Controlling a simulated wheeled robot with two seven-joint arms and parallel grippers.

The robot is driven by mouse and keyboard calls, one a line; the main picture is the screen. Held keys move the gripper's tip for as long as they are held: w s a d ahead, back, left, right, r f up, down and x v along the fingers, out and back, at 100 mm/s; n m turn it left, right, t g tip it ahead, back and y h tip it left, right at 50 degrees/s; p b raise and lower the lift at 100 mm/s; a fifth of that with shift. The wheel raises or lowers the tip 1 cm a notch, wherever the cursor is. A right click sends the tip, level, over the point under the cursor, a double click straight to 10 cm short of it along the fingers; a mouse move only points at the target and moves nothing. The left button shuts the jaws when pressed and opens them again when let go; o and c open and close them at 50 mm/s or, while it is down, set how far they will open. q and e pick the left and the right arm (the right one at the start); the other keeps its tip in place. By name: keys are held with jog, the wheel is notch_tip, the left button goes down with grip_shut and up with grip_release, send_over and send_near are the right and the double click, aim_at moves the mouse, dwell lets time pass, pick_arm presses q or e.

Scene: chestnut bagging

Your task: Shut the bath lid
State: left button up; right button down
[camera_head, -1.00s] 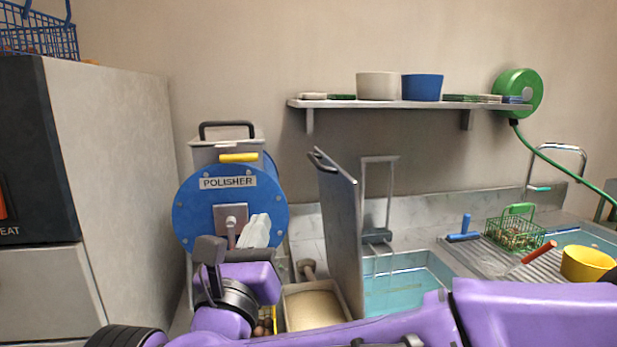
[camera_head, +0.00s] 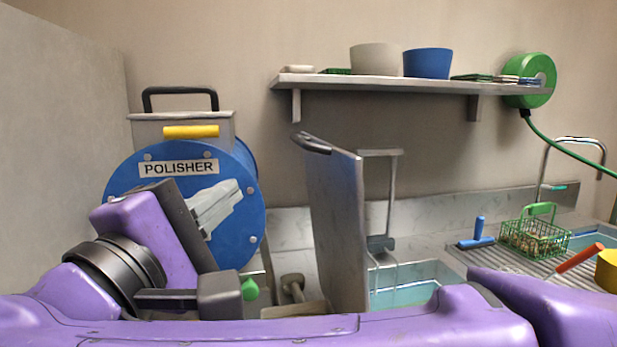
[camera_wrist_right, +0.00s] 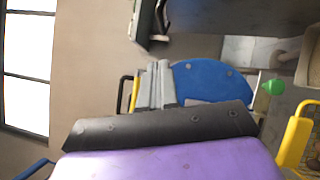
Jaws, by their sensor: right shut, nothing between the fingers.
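The bath lid (camera_head: 338,230) is a grey metal panel standing upright, with a black handle (camera_head: 312,143) along its top edge. It stands at the left side of the bath (camera_head: 440,272), which is open and holds pale blue water. My right gripper (camera_head: 222,203) is shut and empty, left of the lid and in front of the blue polisher, clearly apart from the lid. Its fingers also show in the right wrist view (camera_wrist_right: 155,85). My purple arm crosses the bottom of the head view and hides the lower lid and bath front. My left gripper is not in view.
The polisher (camera_head: 120,205) stands behind my gripper. A wall shelf (camera_head: 400,86) with pots hangs above the bath. A metal frame (camera_head: 392,200) stands behind the lid. A green basket (camera_head: 520,237) and blue-handled tool (camera_head: 478,238) lie on the drainer at right.

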jog(key=p, duration=0.4)
send_near(302, 146)
jog(key=w+a, duration=0.2)
jog(key=w, duration=0.1)
jog(key=w+d, duration=0.1)
jog(key=w+d+r+p, duration=0.1)
jog(key=d, duration=0.1)
jog(key=shift+w+d, duration=0.1)
jog(key=shift+d, duration=0.05)
jog(key=shift+w+f, duration=0.1)
jog(key=shift+w, duration=0.05)
jog(key=shift+d, duration=0.1)
